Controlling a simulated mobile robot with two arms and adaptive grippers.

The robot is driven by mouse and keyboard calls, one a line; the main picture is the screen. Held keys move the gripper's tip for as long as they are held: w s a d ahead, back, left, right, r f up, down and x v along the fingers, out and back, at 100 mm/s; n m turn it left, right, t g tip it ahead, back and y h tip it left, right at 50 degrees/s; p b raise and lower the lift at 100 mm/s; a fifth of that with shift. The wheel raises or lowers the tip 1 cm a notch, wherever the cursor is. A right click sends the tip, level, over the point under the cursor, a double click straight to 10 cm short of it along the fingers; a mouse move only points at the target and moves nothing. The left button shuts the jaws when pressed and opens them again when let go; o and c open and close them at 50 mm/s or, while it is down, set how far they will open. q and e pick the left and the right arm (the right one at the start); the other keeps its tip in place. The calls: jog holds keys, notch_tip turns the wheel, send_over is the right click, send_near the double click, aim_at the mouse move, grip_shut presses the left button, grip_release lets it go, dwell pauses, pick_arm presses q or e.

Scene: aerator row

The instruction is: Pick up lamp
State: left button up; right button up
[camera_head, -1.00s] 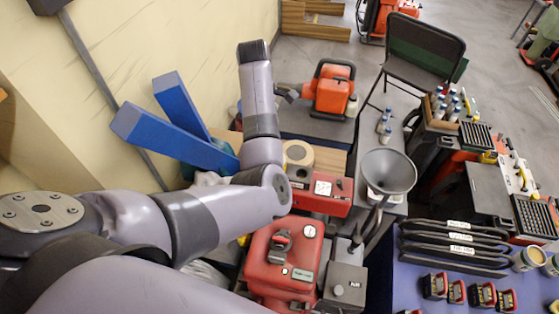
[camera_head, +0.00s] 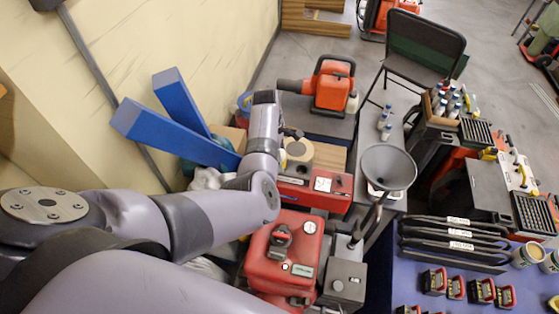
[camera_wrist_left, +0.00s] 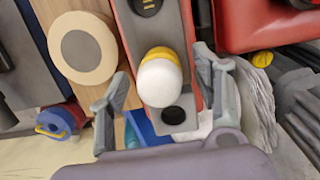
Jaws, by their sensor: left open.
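What I take for the lamp, a small piece with a white dome and a yellow collar (camera_wrist_left: 160,80), shows in the left wrist view. It is over the grey face of a narrow red-sided unit (camera_wrist_left: 190,30), beside a round dark hole. My left gripper (camera_wrist_left: 163,95) is open, one finger on each side of the lamp; I see no contact. In the head view my left gripper (camera_head: 291,134) is mostly hidden by my wrist, close to the red unit (camera_head: 327,192). I cannot make out the lamp there. My right gripper is not in view.
A round tan roll (camera_wrist_left: 82,47) lies left of the lamp; it also shows in the head view (camera_head: 298,150). A red machine (camera_head: 283,250), a grey funnel (camera_head: 388,167) and an orange machine (camera_head: 332,84) stand around. Blue beams (camera_head: 175,135) lean on the wall.

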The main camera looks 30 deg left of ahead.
pick_arm(q)
jog(key=shift+d+f, duration=0.1)
jog(key=shift+f, duration=0.8)
jog(key=c, duration=1.3)
